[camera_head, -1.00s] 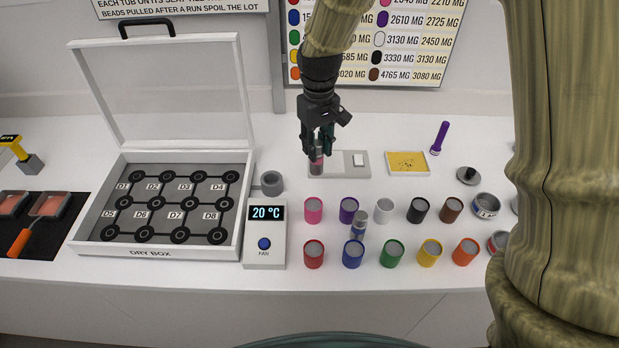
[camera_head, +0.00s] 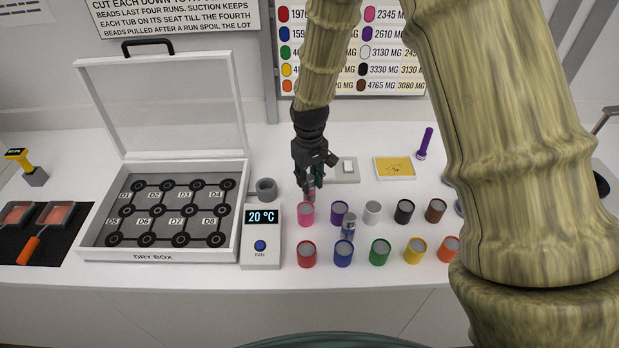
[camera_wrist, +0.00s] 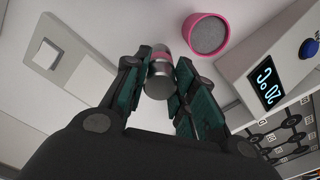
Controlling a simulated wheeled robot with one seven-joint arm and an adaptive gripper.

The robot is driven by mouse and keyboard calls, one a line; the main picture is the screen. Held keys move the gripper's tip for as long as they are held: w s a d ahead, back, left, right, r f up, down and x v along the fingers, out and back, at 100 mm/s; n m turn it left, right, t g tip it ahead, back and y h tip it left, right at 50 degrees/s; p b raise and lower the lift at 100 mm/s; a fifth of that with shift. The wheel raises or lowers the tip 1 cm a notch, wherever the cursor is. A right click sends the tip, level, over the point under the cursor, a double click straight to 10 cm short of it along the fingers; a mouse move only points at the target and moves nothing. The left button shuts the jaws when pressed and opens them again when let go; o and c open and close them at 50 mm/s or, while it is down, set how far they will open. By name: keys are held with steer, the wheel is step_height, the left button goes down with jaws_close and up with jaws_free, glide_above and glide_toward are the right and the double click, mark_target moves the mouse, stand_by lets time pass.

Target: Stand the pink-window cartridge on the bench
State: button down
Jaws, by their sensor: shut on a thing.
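My gripper (camera_head: 309,186) is shut on the pink-window cartridge (camera_head: 310,195), just behind the pink tub (camera_head: 306,214). The cartridge looks close to upright. Its lower end is partly hidden, and I cannot tell whether it touches the bench (camera_head: 275,275).
Several coloured tubs stand in two rows, with a blue-window cartridge (camera_head: 348,227) among them. The fan unit (camera_head: 262,237) and grey ring (camera_head: 266,189) are to the left, beside the open dry box (camera_head: 242,195). A grey plate with a white switch (camera_head: 347,167) lies behind.

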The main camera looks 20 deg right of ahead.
steer(key=shift+w+f, duration=0.45)
steer(key=shift+f, duration=0.2)
steer(key=shift+s+r, duration=0.15)
steer(key=shift+s, duration=0.1)
steer(key=c, duration=1.2)
jaws_free()
steer(key=shift+w+f, duration=0.15)
steer(key=shift+f, duration=0.05)
steer(key=shift+o, duration=0.2)
steer(key=shift+r, duration=0.15)
steer(key=shift+r, duration=0.3)
step_height(320, 180, up, 12)
steer(key=b, duration=0.4)
steer(key=shift+f, duration=0.25)
